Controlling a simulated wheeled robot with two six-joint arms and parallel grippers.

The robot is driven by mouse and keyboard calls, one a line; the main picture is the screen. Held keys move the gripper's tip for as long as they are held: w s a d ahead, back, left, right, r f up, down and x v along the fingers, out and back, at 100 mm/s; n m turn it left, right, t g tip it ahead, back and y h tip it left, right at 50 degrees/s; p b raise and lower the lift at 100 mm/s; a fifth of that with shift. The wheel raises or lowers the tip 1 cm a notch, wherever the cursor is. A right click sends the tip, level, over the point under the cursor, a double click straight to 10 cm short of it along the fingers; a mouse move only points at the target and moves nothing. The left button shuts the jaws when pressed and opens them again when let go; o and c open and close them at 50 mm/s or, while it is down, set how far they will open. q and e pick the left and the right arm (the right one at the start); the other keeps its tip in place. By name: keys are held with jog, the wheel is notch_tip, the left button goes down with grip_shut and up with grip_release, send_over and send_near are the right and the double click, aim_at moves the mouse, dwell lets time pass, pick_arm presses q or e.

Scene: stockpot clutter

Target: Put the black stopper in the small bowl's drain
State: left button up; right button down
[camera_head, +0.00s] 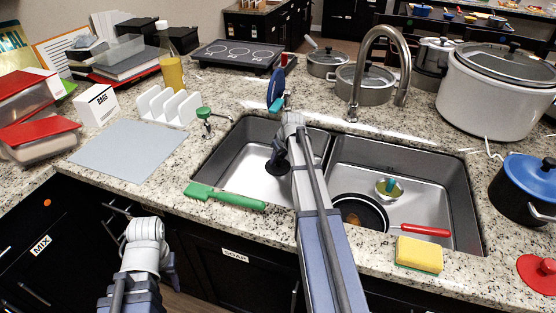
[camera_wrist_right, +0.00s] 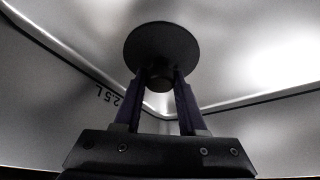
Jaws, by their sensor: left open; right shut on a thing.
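The black stopper (camera_wrist_right: 161,50) is a round dark disc with a short knob. My right gripper (camera_wrist_right: 160,84) is shut on the knob. In the head view the stopper (camera_head: 278,162) shows at the left of my right arm, over the left, smaller sink bowl (camera_head: 235,172). The small bowl's drain is hidden, and the stopper's height above the floor is hard to judge. My left gripper (camera_head: 118,216) is open and empty in front of the counter's edge, lower left.
A green brush (camera_head: 224,197) lies on the front rim, a yellow sponge (camera_head: 419,254) at right. The faucet (camera_head: 378,66) stands behind.

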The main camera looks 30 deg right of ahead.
jog(key=shift+f, duration=0.2)
jog(key=shift+c, duration=2.4)
grip_release()
jog(key=shift+r, duration=0.2)
jog(key=p+v, duration=1.1)
jog(key=v, duration=0.1)
